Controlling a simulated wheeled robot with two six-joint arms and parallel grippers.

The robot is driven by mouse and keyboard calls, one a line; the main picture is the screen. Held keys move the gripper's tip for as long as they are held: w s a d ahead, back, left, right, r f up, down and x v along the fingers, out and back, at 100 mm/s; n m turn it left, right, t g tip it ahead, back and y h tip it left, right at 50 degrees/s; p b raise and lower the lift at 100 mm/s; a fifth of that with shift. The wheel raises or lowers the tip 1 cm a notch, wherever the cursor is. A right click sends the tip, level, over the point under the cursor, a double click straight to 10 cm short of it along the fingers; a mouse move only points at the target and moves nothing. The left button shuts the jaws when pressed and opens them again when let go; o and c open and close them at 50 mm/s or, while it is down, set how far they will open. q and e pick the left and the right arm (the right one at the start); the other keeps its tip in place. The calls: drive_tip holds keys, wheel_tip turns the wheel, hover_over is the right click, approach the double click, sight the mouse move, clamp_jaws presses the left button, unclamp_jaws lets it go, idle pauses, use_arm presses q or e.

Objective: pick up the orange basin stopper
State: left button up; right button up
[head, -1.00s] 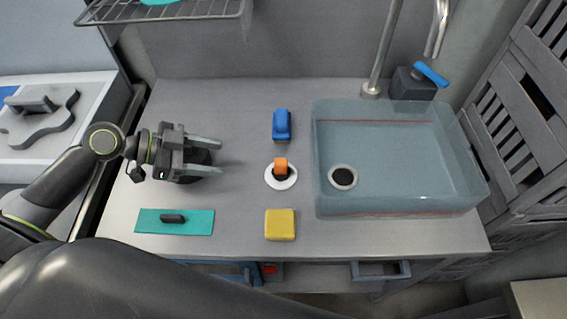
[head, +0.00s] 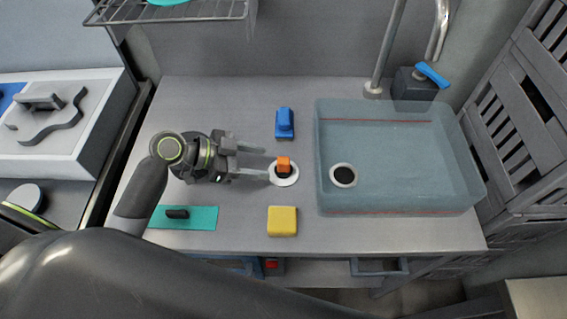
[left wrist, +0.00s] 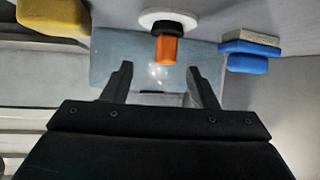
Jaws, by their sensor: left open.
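The orange basin stopper (head: 283,164) stands upright on a white round dish (head: 284,180) with a dark centre, left of the basin. It also shows in the left wrist view (left wrist: 167,50), ahead of the fingers and roughly midway between them. My left gripper (head: 266,160) is open and empty, just left of the stopper, with its fingers pointing right toward it. The fingertips in the left wrist view (left wrist: 158,72) are spread apart. In the head view the tips come close to the stopper; I cannot tell if they touch it. My right gripper is not in view.
A blue-topped brush or sponge (head: 284,124) lies behind the stopper and a yellow sponge (head: 282,221) in front. The translucent basin (head: 400,207) with its drain (head: 343,174) stands to the right. A teal board with a dark handle (head: 200,218) lies front left.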

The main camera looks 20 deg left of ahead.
sight(282, 160)
use_arm(q)
drive_tip(key=shift+x, duration=1.1)
drive_tip(key=shift+w+p+x, duration=0.15)
drive_tip(key=shift+p+x, duration=0.5)
drive_tip(key=shift+x, duration=0.5)
drive_tip(key=shift+w+p+x, duration=0.2)
drive_tip(key=shift+p+x, duration=0.4)
drive_tip(key=shift+x, duration=0.55)
drive_tip(key=shift+w+d+f, duration=0.1)
drive_tip(key=shift+d+f, duration=0.05)
clamp_jaws()
